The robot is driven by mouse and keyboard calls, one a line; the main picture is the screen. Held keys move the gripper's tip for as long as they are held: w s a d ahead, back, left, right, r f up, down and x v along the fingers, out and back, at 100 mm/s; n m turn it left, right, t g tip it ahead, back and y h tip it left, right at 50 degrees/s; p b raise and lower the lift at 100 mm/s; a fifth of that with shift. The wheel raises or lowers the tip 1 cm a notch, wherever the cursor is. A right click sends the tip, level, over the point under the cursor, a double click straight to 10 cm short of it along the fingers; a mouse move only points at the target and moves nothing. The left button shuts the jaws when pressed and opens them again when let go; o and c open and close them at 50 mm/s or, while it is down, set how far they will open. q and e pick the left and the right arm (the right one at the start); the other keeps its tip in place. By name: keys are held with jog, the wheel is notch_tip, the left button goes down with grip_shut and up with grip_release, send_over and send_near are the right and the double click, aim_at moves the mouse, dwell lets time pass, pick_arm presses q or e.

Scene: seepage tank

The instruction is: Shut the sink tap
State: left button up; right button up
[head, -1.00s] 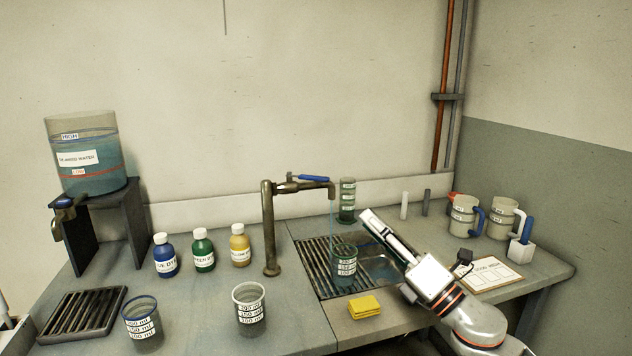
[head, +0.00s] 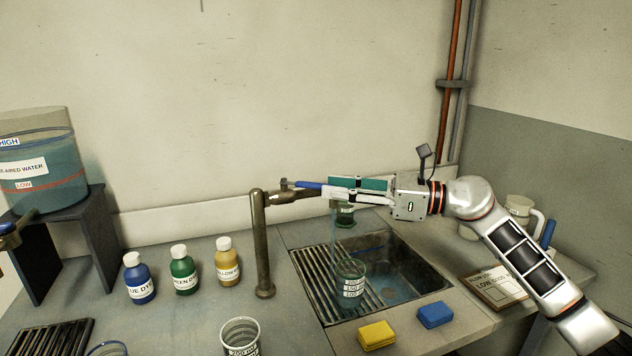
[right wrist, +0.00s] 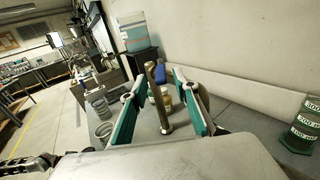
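The sink tap is a brass post (head: 261,245) with a spout arm over the sink and a blue lever (head: 309,185) on top. My right gripper (head: 326,188) has its fingers level at the height of the lever, at its right end. In the right wrist view the two teal-padded fingers (right wrist: 157,103) stand apart, with the tap post (right wrist: 158,100) showing in the gap beyond. The fingers hide the spout's end, and contact with the lever cannot be told. A beaker (head: 350,287) stands on the sink grate below.
Blue, green and yellow dye bottles (head: 184,273) stand left of the tap. A beaker (head: 240,338) stands at the front. Yellow (head: 376,336) and blue (head: 435,315) sponges lie before the sink (head: 415,280). A green cylinder (head: 345,216) stands behind it.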

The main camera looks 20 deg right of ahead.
aim_at(295, 182)
jog(key=shift+p+x, duration=0.3)
jog(key=shift+x, duration=2.1)
grip_shut()
